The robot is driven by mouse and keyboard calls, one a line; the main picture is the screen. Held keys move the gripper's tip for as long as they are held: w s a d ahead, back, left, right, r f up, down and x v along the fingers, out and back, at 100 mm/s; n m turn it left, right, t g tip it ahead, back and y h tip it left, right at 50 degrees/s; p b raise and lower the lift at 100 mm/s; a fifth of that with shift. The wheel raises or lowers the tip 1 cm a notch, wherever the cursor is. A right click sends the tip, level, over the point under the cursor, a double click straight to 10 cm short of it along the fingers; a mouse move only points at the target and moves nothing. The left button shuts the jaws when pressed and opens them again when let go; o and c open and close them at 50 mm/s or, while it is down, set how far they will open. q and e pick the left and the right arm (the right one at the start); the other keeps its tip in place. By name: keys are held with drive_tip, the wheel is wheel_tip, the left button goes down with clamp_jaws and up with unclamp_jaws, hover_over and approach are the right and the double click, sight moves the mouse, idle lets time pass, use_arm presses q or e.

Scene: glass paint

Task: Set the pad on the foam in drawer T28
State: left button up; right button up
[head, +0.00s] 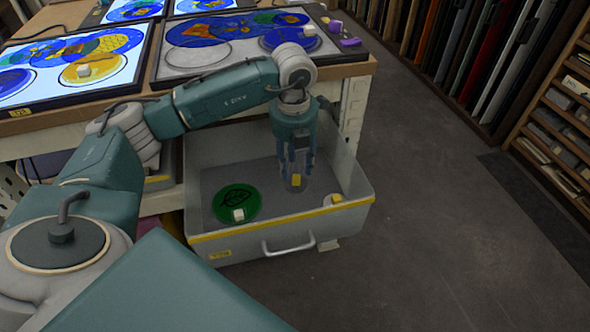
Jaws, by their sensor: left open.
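The grey drawer (345,222) is pulled out below the bench; its small yellow label (219,255) is too small to read. Dark grey foam (232,177) appears to line its floor. A green disc (228,198) with a dark drawing lies at the left, with a small pale block (238,215) on it. My left gripper (296,176) points down into the drawer, open, with a small yellow block (296,181) at its fingertips. I cannot tell whether they touch, or which block is the pad. My right gripper is out of view.
Light panels with blue and yellow glass designs (75,65) lie on the bench above. A pale block (308,30) and purple pieces (350,42) sit at its right end. The floor (430,200) right of the drawer is clear, up to racks and shelves (560,115).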

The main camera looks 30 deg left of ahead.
sight(295, 179)
use_arm(q)
wheel_tip(295, 179, up, 8)
drive_tip(key=p, duration=0.1)
drive_tip(key=shift+s+d, duration=0.15)
drive_tip(key=shift+s, duration=0.15)
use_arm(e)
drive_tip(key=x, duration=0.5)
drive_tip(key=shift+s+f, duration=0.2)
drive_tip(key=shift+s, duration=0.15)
